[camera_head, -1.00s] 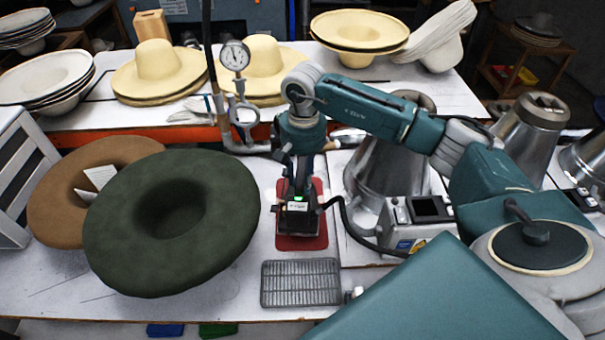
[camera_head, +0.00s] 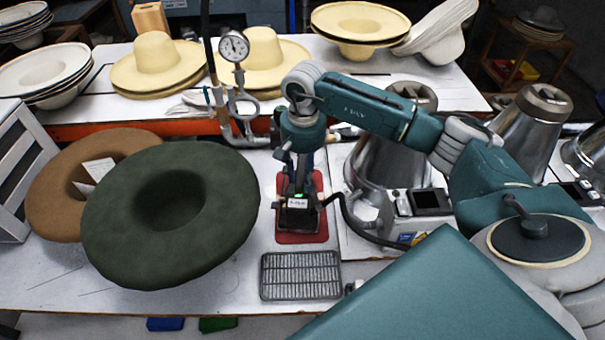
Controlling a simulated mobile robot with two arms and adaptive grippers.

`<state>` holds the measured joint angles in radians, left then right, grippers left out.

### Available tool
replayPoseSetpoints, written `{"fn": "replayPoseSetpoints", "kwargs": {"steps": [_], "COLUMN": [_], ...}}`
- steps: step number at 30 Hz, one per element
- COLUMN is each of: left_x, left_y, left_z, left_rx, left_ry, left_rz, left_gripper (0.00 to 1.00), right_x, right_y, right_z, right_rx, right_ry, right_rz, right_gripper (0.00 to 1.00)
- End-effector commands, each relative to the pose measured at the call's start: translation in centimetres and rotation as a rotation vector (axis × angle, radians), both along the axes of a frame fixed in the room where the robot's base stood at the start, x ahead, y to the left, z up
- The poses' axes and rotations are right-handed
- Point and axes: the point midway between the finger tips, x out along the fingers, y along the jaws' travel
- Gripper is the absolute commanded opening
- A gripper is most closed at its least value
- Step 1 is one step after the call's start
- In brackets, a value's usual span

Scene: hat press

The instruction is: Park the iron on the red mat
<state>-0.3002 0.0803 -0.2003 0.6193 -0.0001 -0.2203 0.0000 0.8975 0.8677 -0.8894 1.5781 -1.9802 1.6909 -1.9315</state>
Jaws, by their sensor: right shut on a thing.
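The red mat (camera_head: 282,237) lies on the white table, between the dark green hat and the steel machine. The iron (camera_head: 297,216) is a dark block with a small lit label, over the middle of the mat. My right gripper (camera_head: 298,196) is shut on the iron from above, and its fingers are mostly hidden by the arm. The iron looks upright and on or very close to the mat; I cannot tell whether it touches. A dark hose runs from it to the control box. My left gripper is not in view.
A metal wire rack (camera_head: 300,276) lies just in front of the mat. The dark green hat (camera_head: 212,230) and brown hat (camera_head: 50,212) take up the left. The control box (camera_head: 424,212) stands right of the mat. A pressure gauge (camera_head: 235,47) rises behind.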

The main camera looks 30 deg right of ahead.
Motion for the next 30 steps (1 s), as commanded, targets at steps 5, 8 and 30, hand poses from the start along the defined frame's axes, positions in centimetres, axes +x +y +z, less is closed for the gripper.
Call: {"fn": "replayPoseSetpoints", "kwargs": {"steps": [5,8,30], "left_x": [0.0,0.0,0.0], "left_y": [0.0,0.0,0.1], "left_z": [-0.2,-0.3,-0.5], "left_rx": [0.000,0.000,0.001], "left_ry": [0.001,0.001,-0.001], "left_rz": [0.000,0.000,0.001], "left_gripper": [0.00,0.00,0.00], "right_x": [0.3,0.3,-0.1], "right_y": [0.0,0.0,0.0], "right_z": [0.3,0.2,-0.1], "right_rx": [0.003,0.003,0.000], "right_ry": [-0.010,-0.010,0.003], "right_rz": [0.000,0.000,0.000], "right_gripper": [0.00,0.00,0.53]}}
